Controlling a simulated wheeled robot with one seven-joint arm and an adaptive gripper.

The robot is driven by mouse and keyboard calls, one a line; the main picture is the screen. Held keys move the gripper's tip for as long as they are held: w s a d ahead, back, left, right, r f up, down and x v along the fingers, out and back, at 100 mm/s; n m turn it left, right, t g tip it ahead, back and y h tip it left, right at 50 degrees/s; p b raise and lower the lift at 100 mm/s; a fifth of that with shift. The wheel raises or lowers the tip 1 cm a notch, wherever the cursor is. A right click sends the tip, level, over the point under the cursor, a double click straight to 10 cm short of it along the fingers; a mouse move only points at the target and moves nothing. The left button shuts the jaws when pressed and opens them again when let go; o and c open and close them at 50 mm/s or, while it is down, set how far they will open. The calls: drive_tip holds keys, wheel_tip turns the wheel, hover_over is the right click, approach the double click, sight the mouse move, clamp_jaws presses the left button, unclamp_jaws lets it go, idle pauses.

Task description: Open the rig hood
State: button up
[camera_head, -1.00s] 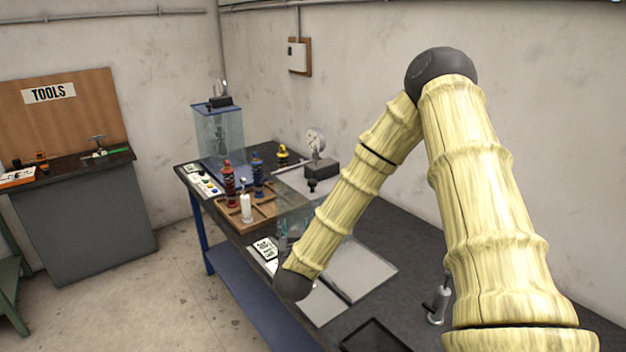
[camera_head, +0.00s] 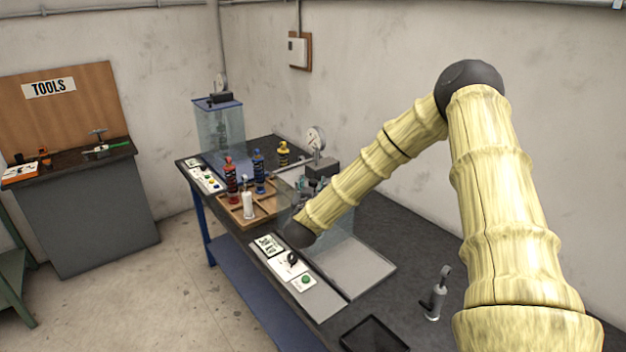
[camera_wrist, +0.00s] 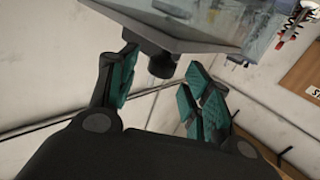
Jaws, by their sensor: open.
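In the wrist view, my gripper (camera_wrist: 161,70) is open, its teal fingers spread to either side of a short black knob (camera_wrist: 160,63). The knob hangs under a dark flat panel, and the fingers do not visibly press on it. A clear pane (camera_wrist: 215,18) borders that panel. In the head view, my forearm hides most of the gripper, with some teal beside a dark grey block (camera_head: 322,170). Behind the forearm, a clear-walled cover (camera_head: 338,222) stands over a grey plate and is partly hidden. I cannot tell which part is the hood's handle.
A gauge (camera_head: 316,139) stands behind the block. A wooden tray (camera_head: 262,212) with red and blue shock absorbers lies left. A glass tank (camera_head: 220,130) stands at the bench's far end. A control panel (camera_head: 298,275) and black tray (camera_head: 374,335) are in front.

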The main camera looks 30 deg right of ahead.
drive_tip(key=shift+x, duration=0.8)
clamp_jaws()
drive_tip(key=shift+s+f, duration=0.1)
drive_tip(key=shift+f, duration=0.05)
